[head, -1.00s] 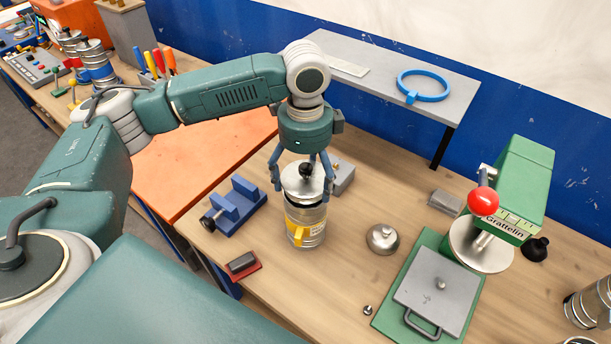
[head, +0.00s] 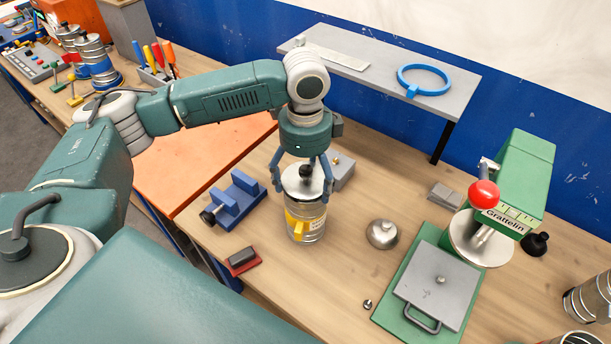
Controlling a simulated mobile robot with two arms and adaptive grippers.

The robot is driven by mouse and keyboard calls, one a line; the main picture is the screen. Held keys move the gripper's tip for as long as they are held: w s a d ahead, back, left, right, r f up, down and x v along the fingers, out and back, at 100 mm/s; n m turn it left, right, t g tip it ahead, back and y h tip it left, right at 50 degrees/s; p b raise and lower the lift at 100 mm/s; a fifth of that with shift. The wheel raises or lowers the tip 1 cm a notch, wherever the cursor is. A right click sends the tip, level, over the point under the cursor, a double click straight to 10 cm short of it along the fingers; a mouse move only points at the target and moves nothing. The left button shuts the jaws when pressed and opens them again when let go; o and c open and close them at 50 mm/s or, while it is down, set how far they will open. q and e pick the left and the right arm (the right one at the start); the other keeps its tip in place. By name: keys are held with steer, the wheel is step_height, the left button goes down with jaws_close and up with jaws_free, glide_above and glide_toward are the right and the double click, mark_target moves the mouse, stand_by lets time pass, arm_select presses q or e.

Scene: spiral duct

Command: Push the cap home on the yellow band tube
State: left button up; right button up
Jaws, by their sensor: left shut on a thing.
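The yellow band tube (head: 304,229) stands upright on the wooden bench, a silvery ribbed cylinder with a yellow band and a yellow tab. A silver cap (head: 306,188) with a black knob sits at its top. My left gripper (head: 304,185) points down from above, its blue fingers on both sides of the cap, shut on it. I cannot tell whether any gap is left between cap and tube rim. My right gripper is not in view.
A blue vise (head: 232,203) stands left of the tube, with a red-based block (head: 242,261) nearer. A metal dome (head: 382,234) lies to the right. A green press (head: 500,200) and a grey plate with handle (head: 437,287) stand further right. A grey shelf (head: 450,103) is behind.

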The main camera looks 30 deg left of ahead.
mark_target(305, 168)
arm_select(q)
steer(key=shift+f, duration=0.7)
steer(key=o, duration=1.2)
step_height(305, 168, up, 12)
